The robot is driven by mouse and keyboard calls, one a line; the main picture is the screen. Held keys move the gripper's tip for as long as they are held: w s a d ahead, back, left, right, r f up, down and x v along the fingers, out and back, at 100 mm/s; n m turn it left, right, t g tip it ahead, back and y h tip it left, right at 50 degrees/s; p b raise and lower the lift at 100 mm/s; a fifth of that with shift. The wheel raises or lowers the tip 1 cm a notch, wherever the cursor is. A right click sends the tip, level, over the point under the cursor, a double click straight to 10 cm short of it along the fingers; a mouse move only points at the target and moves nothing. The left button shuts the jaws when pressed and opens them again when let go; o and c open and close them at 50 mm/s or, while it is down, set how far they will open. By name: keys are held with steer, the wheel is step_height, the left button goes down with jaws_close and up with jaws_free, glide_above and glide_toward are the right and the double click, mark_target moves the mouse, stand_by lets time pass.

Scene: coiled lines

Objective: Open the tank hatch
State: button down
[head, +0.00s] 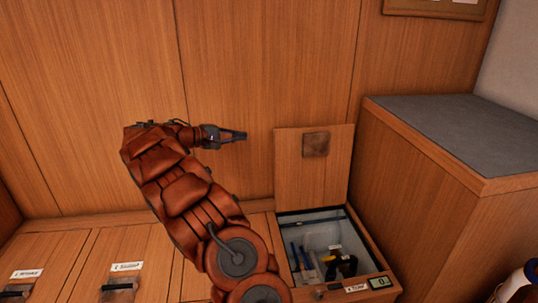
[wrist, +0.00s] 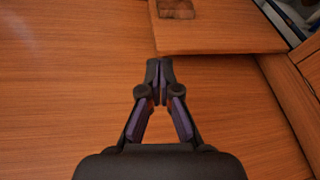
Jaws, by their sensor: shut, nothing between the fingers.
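The hatch lid (head: 314,165) is a wooden panel with a square brown plate on it. It stands raised behind an open compartment (head: 281,212) in the head view. The lid also shows at the top of the wrist view (wrist: 215,38). My gripper (head: 243,136) is shut and empty, to the left of the lid's upper part in the head view. In the wrist view the closed fingertips (wrist: 159,64) appear just below the lid's edge; whether they touch it I cannot tell. A label on the compartment's front is too small to read surely.
Blue, yellow and dark items (head: 343,265) lie in the compartment. A wooden cabinet with a grey top (head: 470,130) stands at the right. Two labelled closed panels with dark handles (head: 120,287) are at the lower left. Wooden wall panels (head: 260,60) rise behind.

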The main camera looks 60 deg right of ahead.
steer(key=w+d+f+h+b, duration=0.1)
steer(key=w+d+f+b, duration=0.15)
steer(key=d+f, duration=0.2)
steer(key=w+d+f+h+b, duration=0.1)
steer(key=d+f+b, duration=0.2)
steer(key=f, duration=0.3)
steer(key=b+x, duration=0.2)
steer(key=x, duration=0.7)
steer(key=shift+s+d+m+g, duration=0.3)
steer(key=shift+s+m+g, duration=0.05)
steer(key=shift+m+g, duration=0.05)
steer(key=shift+a, duration=0.1)
